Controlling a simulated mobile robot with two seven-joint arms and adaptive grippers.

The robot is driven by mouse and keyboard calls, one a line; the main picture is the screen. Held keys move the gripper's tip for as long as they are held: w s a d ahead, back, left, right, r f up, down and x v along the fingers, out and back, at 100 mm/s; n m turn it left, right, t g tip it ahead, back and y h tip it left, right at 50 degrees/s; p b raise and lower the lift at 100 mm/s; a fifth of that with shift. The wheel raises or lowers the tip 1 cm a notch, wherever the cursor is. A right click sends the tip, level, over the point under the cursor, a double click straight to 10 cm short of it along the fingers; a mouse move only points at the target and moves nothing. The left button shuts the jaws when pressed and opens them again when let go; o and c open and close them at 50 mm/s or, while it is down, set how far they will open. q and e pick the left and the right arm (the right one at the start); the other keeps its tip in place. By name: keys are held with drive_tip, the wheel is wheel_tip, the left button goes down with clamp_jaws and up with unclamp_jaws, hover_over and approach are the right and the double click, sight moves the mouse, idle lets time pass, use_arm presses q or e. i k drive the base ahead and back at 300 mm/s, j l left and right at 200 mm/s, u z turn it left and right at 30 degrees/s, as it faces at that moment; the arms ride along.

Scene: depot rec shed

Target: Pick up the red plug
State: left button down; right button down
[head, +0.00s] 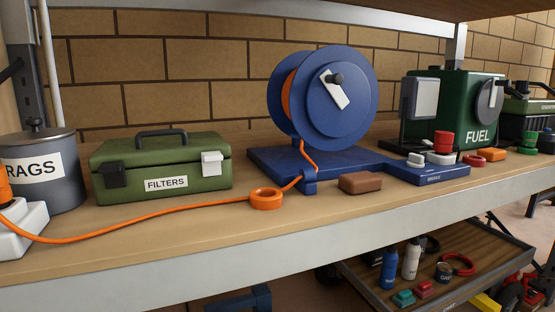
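A red, stepped cylindrical piece (443,142), which looks most like the red plug, stands upright on the bench at the right, in front of the green FUEL can (455,105). It appears to be on or just behind a white piece (439,158) at the end of the blue base (405,171); I cannot tell whether they touch. A flat red piece (474,161) lies just right of it. A small red block (425,288) is on the lower tray. Neither of my grippers is in view.
A blue reel (340,95) with orange hose stands mid-bench. The hose (130,230) runs left past an orange ring (265,199) and green FILTERS box (165,165) to a white block (22,230) beside the RAGS pot (60,190). A brown block (360,183) lies near the front edge.

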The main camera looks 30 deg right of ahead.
sight(442, 145)
drive_tip(key=z, duration=1.75)
